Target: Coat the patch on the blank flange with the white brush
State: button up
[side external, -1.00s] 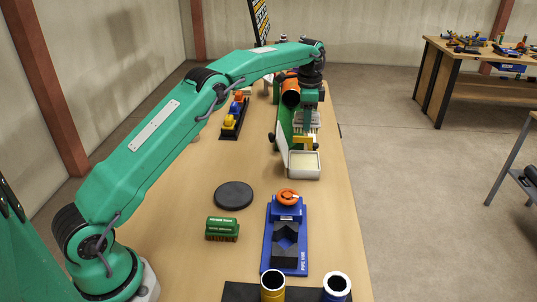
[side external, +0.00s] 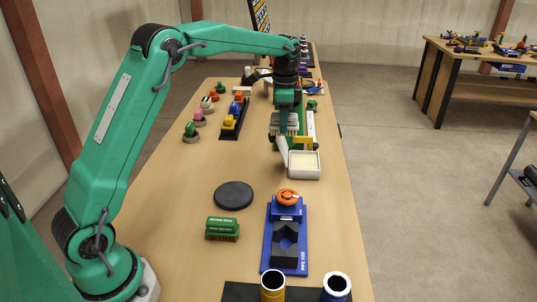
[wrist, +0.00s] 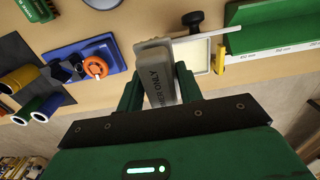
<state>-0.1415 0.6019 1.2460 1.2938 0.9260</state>
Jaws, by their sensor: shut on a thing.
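My gripper (wrist: 158,92) is shut on the white brush (wrist: 157,72), a pale block whose visible lettering ends in "ER ONLY". In the side view my gripper (side external: 285,122) is beyond the cream-filled tray (side external: 304,175) and slightly left of it, with the brush pointing down. Whether the brush touches anything there is unclear. A dark round disc (side external: 234,195), which looks like the blank flange, lies flat on the table, nearer the camera and to the left of the tray. No patch can be made out on it in the side view.
A green block brush (side external: 222,228) lies near the disc. A blue pipe vise (side external: 286,240) with an orange knob stands to its right. Yellow (side external: 272,285) and blue (side external: 337,287) pipes stand at the front. A green scaled fixture (side external: 310,125) is beside my gripper.

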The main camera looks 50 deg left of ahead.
jog(key=s+d+f, duration=0.1)
jog(key=s+f, duration=0.1)
jog(key=s, duration=1.7)
jog(key=shift+w+d+f, duration=0.1)
jog(key=shift+w+f, duration=0.05)
jog(key=shift+f, duration=1.25)
jog(key=shift+w+f, duration=0.1)
jog(key=shift+f, duration=1.25)
jog(key=shift+f, duration=0.1)
